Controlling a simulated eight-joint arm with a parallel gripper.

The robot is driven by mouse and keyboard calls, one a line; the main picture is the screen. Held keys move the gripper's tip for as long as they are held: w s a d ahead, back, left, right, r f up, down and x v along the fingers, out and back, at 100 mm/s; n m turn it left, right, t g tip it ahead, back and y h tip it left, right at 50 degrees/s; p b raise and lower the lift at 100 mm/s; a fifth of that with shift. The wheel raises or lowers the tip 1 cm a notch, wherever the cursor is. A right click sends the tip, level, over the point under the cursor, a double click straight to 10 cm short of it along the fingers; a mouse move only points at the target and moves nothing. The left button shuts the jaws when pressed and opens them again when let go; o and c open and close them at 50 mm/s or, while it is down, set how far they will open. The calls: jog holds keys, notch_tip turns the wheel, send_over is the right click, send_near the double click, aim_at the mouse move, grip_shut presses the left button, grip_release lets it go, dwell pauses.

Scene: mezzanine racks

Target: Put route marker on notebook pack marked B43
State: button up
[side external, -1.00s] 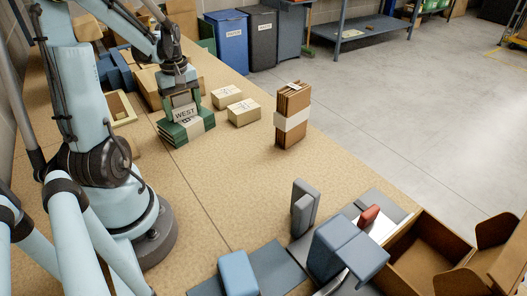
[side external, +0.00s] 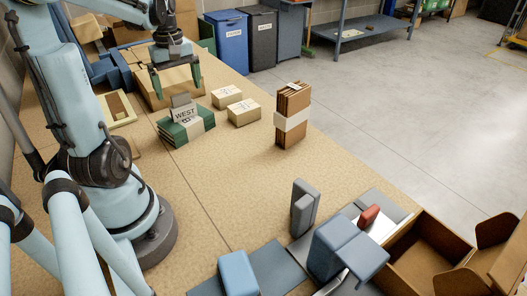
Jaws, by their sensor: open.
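The route marker (side external: 184,114), a small grey piece with a white plate reading WEST, stands upright on top of a green notebook pack (side external: 196,131) with a pale band. The pack lies on the tan table; a label on its front is too small to read. My gripper (side external: 177,84) has green fingers spread apart and empty. It hangs above and slightly behind the marker, clear of it. Two wrapped cream packs, one farther (side external: 227,97) and one nearer (side external: 243,112), lie just right of the green pack; their markings are unreadable.
A banded stack of brown cardboard (side external: 292,115) stands upright to the right. Cartons (side external: 165,88) and blue blocks (side external: 108,70) crowd the back left. Grey and blue blocks (side external: 335,248) and an open brown box (side external: 428,250) fill the front right. The table's middle is clear.

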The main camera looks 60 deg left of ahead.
aim_at(181, 95)
notch_tip(181, 95, up, 5)
jog(key=shift+w+d+r, duration=0.1)
jog(key=shift+d+r, duration=0.05)
jog(key=shift+r, duration=0.05)
jog(key=w+d+f+m+t, duration=0.2)
jog(key=w+d+m+t, duration=0.1)
jog(key=d+m, duration=0.6)
jog(key=w+d+f+m+t, duration=0.2)
jog(key=d+m, duration=0.7)
jog(key=d, duration=0.8)
jog(key=shift+w+d+t, duration=0.4)
jog(key=shift+w+t, duration=0.5)
jog(key=shift+t, duration=0.2)
